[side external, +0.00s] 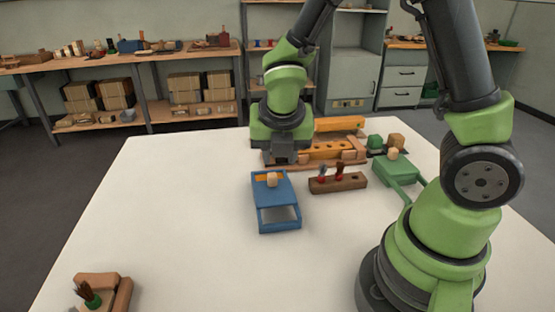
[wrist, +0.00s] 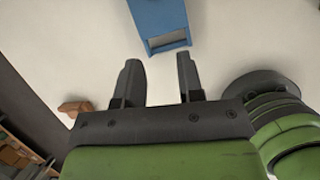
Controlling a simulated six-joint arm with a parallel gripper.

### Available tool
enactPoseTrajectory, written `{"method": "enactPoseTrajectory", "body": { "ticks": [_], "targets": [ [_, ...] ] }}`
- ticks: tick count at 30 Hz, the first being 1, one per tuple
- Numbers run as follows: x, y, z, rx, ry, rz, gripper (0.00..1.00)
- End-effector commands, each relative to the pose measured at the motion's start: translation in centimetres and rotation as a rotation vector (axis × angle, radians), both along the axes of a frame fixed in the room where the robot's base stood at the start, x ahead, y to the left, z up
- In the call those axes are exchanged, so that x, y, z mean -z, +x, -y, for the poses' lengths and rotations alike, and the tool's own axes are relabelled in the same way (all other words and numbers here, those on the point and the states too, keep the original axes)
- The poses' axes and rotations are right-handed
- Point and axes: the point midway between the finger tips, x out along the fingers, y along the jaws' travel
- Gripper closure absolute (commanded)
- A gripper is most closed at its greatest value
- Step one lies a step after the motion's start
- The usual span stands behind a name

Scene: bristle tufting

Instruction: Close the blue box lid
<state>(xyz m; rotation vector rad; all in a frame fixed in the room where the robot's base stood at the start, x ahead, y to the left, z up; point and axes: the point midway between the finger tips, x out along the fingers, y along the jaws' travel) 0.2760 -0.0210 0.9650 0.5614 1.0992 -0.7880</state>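The blue box (side external: 277,229) stands on the white table near the middle in the side view. Its blue lid (side external: 263,191), with a pale wooden knob (side external: 271,180), covers the far part. The near part is uncovered and shows a light inside. Part of the blue box also shows at the top of the wrist view (wrist: 160,18). My gripper (wrist: 158,65) is open and empty, its two dark fingers apart. In the side view it is just beyond the far end of the box, apart from the knob; its fingertips are hard to make out there.
A wooden holder with small brushes (side external: 338,184) stands right of the blue box. A green box (side external: 395,170) is further right. Wooden blocks and an orange-yellow rack (side external: 325,151) sit behind. A brush with wooden blocks (side external: 100,290) is at near left.

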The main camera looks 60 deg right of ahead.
Motion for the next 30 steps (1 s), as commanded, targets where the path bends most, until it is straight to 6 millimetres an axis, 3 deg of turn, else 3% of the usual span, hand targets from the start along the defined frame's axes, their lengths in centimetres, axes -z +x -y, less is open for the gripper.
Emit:
{"method": "enactPoseTrajectory", "body": {
  "ticks": [6,9,12,19,30],
  "targets": [
    [1.0,3.4,4.4,0.786,0.165,0.034,0.51],
    [1.5,4.7,5.6,1.111,0.273,0.027,0.51],
    [1.8,5.6,6.1,1.321,0.359,0.015,0.51],
    [3.4,6.1,6.2,1.428,0.409,-0.001,0.51],
    [9.9,6.1,6.1,1.422,0.407,0.0,0.51]
  ]
}}
